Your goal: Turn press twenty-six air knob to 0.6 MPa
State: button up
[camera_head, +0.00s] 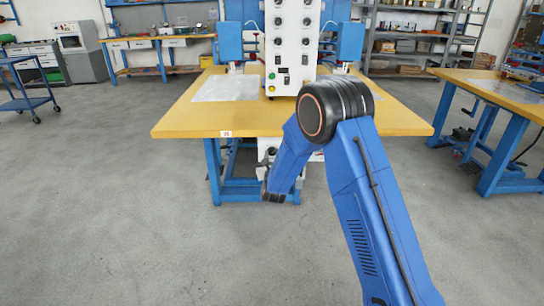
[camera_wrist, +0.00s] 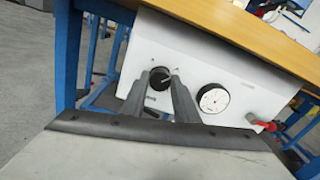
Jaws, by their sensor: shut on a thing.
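The black air knob (camera_wrist: 159,78) sits on the front of a white box (camera_wrist: 222,72) under the yellow table, in the wrist view. My gripper (camera_wrist: 161,88) has its two grey fingers on either side of the knob and is shut on it. A light mark shows on the knob's face. A round white pressure gauge (camera_wrist: 214,98) is to the right of the knob; its needle and figures are too small to read.
A red valve handle (camera_wrist: 264,125) sticks out right of the gauge. The yellow tabletop (camera_head: 190,122) overhangs the box, and blue table legs (camera_head: 213,170) stand beside it. A white press panel (camera_head: 290,45) rises from the table. The floor in front is clear.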

jog(key=shift+s+f, duration=0.1)
jog(key=shift+f, duration=0.1)
dwell(0.3)
jog(key=o, duration=1)
jog(key=shift+o, duration=0.3)
jog(key=shift+r, duration=0.1)
jog(key=s, duration=1.7)
jog(key=shift+s, duration=0.2)
